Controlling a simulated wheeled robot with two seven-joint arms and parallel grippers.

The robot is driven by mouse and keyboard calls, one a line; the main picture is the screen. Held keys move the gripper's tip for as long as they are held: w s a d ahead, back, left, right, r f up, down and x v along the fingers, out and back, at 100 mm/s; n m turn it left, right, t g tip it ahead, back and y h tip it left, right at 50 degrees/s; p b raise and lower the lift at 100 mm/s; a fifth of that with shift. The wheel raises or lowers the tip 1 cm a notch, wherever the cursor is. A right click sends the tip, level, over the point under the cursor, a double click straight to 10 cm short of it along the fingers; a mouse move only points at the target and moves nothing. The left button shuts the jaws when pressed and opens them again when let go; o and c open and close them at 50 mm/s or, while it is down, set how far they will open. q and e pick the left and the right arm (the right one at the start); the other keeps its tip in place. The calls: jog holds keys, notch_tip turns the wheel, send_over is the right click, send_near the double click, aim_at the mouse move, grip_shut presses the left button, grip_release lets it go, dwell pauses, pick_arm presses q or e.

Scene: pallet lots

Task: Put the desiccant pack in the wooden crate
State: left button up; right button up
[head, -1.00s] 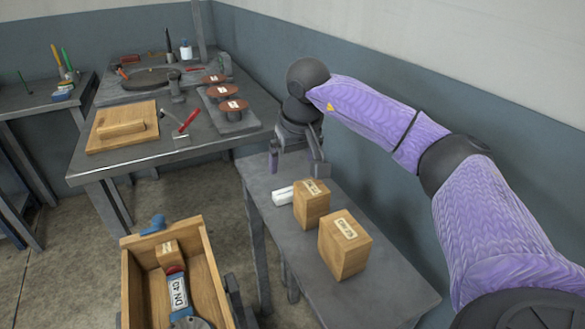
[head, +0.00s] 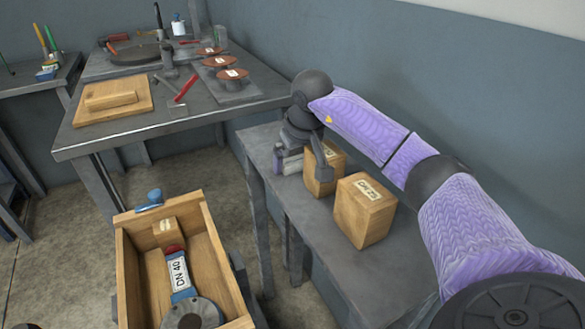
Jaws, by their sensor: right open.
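The desiccant pack, seemingly the small pale pack (head: 291,165), lies on the narrow grey side table, partly hidden by my gripper. My right gripper (head: 298,170) is open and low over the table, one finger on each side of the pack as seen from here; I cannot tell whether they touch it. The wooden crate (head: 122,272) stands open at the lower left. It holds a small wooden block (head: 168,232), a blue and red item labelled DN 40 (head: 179,273) and a grey round flange (head: 192,314). My left gripper is not in view.
Two wooden blocks, one nearer (head: 364,212) and one behind (head: 324,168), stand on the side table (head: 318,228) close to my right gripper. A larger workbench (head: 130,130) at the back holds a board, tools and brown discs. Floor shows between bench and crate.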

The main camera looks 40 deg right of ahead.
aim_at(297, 161)
jog(key=shift+r, duration=0.15)
jog(key=shift+c, duration=0.3)
jog(key=c, duration=1)
notch_tip(297, 161, up, 10)
jog(key=p, duration=0.5)
pick_arm(q)
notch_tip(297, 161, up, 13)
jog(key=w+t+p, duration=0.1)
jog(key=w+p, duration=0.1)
jog(key=p, duration=0.6)
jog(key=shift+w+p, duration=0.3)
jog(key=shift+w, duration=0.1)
pick_arm(e)
jog(key=s+a+n, duration=0.1)
jog(key=s+a, duration=0.3)
jog(key=a, duration=0.4)
jog(key=s+a+r+n, duration=0.1)
jog(key=s+a, duration=0.3)
jog(key=a, duration=0.3)
jog(key=s+a+r+n+y, duration=0.1)
jog(key=s+a, duration=0.2)
jog(key=a, duration=0.5)
jog(key=shift+s+a+n, duration=0.3)
jog(key=shift+s, duration=0.1)
